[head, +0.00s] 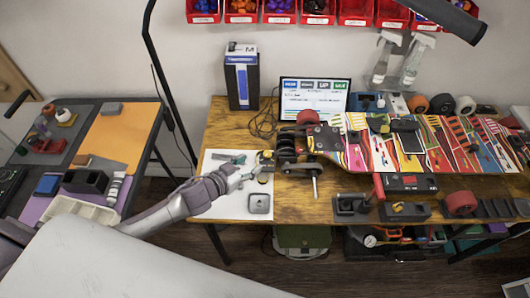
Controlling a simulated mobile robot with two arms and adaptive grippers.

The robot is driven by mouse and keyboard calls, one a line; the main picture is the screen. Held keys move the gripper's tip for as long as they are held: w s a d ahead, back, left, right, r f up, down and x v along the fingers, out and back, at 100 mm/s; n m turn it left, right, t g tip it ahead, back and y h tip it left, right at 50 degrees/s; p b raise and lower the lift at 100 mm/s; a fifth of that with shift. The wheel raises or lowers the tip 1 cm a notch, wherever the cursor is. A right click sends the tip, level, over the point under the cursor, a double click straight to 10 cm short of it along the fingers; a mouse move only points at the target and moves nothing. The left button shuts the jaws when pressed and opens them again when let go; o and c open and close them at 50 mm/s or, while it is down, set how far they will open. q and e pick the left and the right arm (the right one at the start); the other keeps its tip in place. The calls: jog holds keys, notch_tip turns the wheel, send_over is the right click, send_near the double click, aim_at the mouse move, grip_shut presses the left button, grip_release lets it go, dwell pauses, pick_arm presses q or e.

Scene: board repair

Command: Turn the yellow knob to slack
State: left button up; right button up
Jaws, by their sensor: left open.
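A small yellow part (267,154), which looks like the yellow knob, shows beside the dark wheels at the left end of the skateboard (400,145). Its setting is too small to read. My left gripper (262,168) is open, with its fingers close to the yellow part and just below it in the picture. I cannot tell whether they touch it. The left arm comes in from the lower left over the white sheet (230,205). My right gripper is not in view.
The skateboard, with its colourful deck, lies along the wooden workbench (310,208). A laptop (314,98) stands behind.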

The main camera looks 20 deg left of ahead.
aim_at(266, 154)
pick_arm(q)
jog(key=x, duration=0.9)
jog(key=shift+s, duration=0.1)
grip_shut()
